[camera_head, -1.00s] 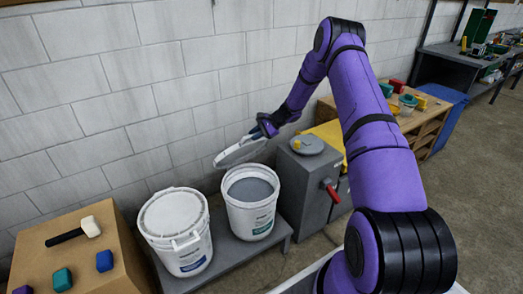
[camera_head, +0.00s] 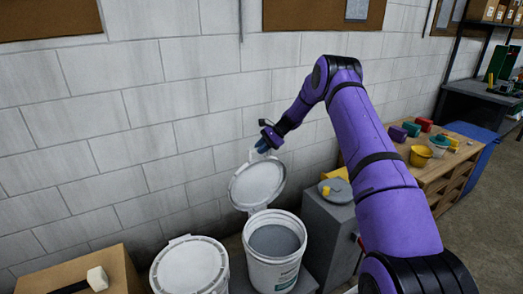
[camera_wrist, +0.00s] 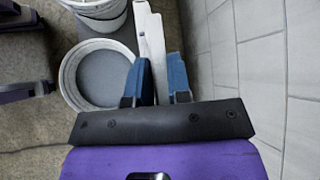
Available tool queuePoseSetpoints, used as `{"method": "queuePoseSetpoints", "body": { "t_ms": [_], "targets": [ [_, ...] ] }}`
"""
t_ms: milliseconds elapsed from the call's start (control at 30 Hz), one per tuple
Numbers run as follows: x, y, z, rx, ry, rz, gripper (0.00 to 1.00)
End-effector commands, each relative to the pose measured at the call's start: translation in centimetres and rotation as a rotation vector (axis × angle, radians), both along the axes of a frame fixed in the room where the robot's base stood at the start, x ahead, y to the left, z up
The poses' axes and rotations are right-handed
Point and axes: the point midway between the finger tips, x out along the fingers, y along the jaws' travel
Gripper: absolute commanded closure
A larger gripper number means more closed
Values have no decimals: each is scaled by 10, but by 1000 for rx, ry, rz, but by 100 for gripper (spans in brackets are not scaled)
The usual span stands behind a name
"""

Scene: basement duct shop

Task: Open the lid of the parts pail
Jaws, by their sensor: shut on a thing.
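The white parts pail (camera_head: 274,277) stands open beside the wall, with grey contents (camera_head: 274,240) inside. Its round white lid (camera_head: 257,187) is raised at the back of the rim, tilted steeply up. My gripper (camera_head: 262,147) is shut on the lid's upper edge, at a small tab. In the wrist view the lid shows edge-on as a pale strip (camera_wrist: 150,35) between the blue fingers of my gripper (camera_wrist: 157,66). The open pail (camera_wrist: 70,76) lies to the left of it there. The fingers hide the exact grip spot.
A second white pail with its lid shut (camera_head: 190,265) stands to the left. A grey cabinet (camera_head: 327,235) stands close on the right. The block wall (camera_head: 150,150) is close behind the lid. A wooden workbench (camera_head: 460,165) with coloured objects is farther right.

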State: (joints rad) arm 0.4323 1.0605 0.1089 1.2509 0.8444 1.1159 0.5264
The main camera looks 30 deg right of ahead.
Motion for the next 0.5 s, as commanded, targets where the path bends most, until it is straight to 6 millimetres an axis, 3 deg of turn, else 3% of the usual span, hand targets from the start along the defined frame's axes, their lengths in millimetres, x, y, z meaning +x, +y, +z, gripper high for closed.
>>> {"method": "queuePoseSetpoints", "body": {
  "t_ms": [467, 500],
  "targets": [
    [1, 0, 1, 0, -2, 1, 100],
    [1, 0, 1, 0, -3, 0, 75]
  ]
}}
